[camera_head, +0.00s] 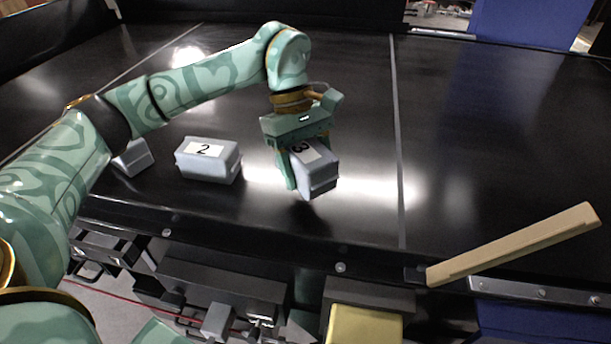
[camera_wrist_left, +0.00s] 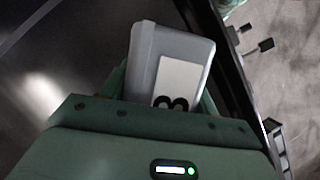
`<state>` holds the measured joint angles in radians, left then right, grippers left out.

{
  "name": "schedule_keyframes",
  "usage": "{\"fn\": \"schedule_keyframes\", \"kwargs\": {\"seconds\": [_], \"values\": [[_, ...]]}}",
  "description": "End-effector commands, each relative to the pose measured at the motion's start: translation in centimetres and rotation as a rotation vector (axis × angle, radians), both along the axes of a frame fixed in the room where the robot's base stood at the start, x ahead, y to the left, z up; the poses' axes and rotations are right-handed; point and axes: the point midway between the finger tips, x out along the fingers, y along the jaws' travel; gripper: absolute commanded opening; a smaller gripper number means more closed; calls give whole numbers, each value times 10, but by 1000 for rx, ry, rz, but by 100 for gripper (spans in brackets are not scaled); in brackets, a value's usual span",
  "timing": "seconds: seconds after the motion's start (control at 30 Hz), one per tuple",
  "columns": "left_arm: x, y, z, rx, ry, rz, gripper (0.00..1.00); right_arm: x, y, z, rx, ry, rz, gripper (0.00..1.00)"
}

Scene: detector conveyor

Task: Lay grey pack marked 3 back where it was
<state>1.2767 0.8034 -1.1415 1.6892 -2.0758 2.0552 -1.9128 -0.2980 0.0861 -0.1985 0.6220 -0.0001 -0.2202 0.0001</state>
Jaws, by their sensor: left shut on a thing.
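The grey pack marked 3 (camera_head: 318,175) is held in my left gripper (camera_head: 298,168), tilted, over the dark conveyor belt (camera_head: 350,120). A dark shadow lies close under it; I cannot tell whether its lower end touches the belt. The left wrist view also shows the pack (camera_wrist_left: 150,60), with its white label and the 3 facing the camera, between the fingers of the gripper (camera_wrist_left: 165,90). My right gripper does not show.
A grey pack marked 2 (camera_head: 208,160) lies on the belt to the left. Another grey pack (camera_head: 134,158) lies farther left, partly behind my arm. A wooden bar (camera_head: 515,245) slants across the belt's near right edge. The belt's middle and back are clear.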

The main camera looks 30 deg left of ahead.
Motion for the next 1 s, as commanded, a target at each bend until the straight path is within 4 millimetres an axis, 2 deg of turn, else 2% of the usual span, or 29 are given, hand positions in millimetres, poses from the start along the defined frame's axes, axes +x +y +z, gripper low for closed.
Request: {"fn": "schedule_keyframes", "kwargs": {"seconds": [0.27,0.5,0.87,0.9,0.97,1.0], "values": [[14,10,-20,-1,0,1,24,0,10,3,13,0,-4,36],[15,11,-52,-2,0,-2,24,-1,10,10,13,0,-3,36],[16,11,-56,-1,-1,-1,24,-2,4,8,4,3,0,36],[15,11,-57,0,0,-1,68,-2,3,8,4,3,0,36],[15,11,-56,0,0,-1,82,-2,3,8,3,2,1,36],[15,11,-56,0,0,-1,82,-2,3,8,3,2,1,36]]}}
